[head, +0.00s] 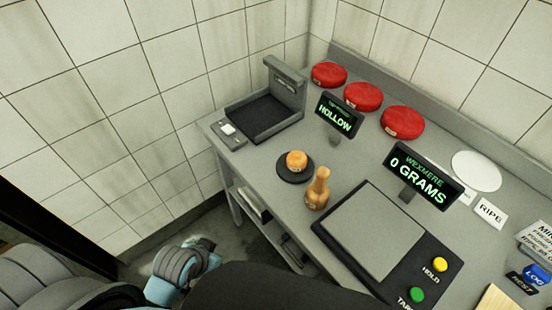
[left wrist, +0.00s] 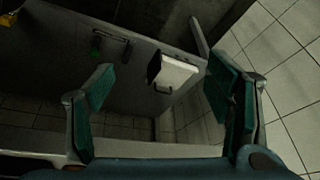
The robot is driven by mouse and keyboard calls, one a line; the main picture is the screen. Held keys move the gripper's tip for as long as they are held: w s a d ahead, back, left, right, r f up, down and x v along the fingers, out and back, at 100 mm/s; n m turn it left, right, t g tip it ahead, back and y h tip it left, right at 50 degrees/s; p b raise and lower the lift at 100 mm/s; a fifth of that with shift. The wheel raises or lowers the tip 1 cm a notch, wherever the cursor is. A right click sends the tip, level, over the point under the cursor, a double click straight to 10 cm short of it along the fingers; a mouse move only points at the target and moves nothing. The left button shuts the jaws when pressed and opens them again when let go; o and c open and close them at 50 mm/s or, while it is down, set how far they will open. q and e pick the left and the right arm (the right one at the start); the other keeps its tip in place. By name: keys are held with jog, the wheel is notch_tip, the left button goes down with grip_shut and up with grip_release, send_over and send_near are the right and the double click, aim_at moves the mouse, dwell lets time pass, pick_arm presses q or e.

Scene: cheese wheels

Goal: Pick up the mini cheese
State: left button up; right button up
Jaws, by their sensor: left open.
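The mini cheese (head: 296,159), a small orange round, sits on a round black pad (head: 283,174) on the grey counter in the head view. A tan wooden bottle-shaped tool (head: 318,188) stands just right of it. My left arm is low at the bottom left of the head view, below and in front of the counter, well apart from the cheese. In the left wrist view my left gripper (left wrist: 160,82) is open with nothing between its green-padded fingers. The cheese does not show in that view. My right gripper is not in view.
A black tray device (head: 264,122) stands at the counter's left end beside a "HOLLOW" display (head: 338,117). Several red cheese wheels (head: 362,96) line the back. A scale (head: 372,232) with a "0 GRAMS" display (head: 424,175) is to the right. A white handled object (left wrist: 172,75) shows in the wrist view.

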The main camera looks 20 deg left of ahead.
pick_arm(q)
jog(key=w+d+r+m+t+h, duration=0.25)
jog(key=w+d+r+t, duration=0.3)
jog(key=w+r, duration=0.4)
jog(key=t+h, duration=0.3)
send_near(292, 162)
jog(key=shift+m, duration=0.35)
jog(key=b+x, duration=0.1)
jog(key=x, duration=1)
jog(key=shift+w+d+f, duration=0.1)
jog(key=shift+w, duration=0.05)
jog(key=c, duration=1.3)
